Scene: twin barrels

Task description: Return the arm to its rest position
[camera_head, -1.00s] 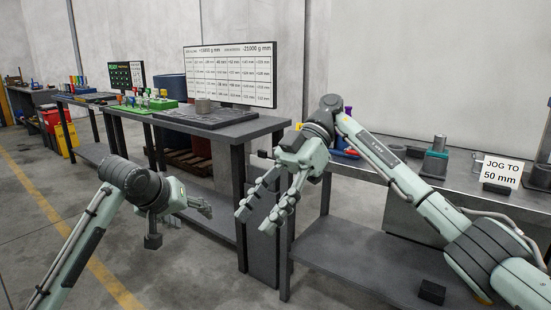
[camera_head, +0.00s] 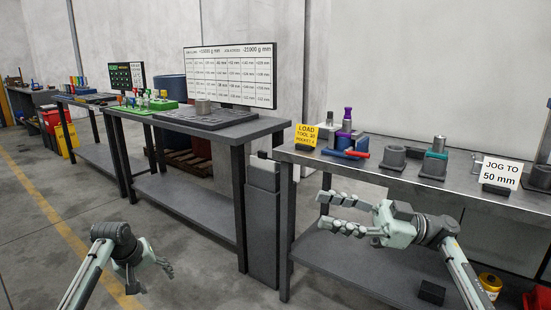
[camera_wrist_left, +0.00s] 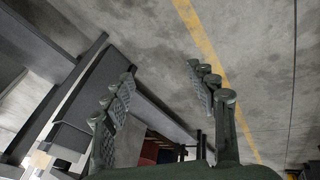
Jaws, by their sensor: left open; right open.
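My right gripper (camera_head: 326,213) is open and empty in the head view. It is in front of the right workbench (camera_head: 365,170), below the level of its top, with its fingers pointing left. My left gripper (camera_head: 168,268) is low at the bottom left of the head view, over the floor in front of the middle workbench (camera_head: 192,128). Neither gripper touches anything that I can see.
On the right bench stand a yellow "LOAD TOOL" sign (camera_head: 306,136), a purple-topped tool (camera_head: 347,120), grey holders (camera_head: 393,157) and a "JOG TO 50 mm" sign (camera_head: 501,173). A small black block (camera_head: 432,291) is on the lower shelf.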

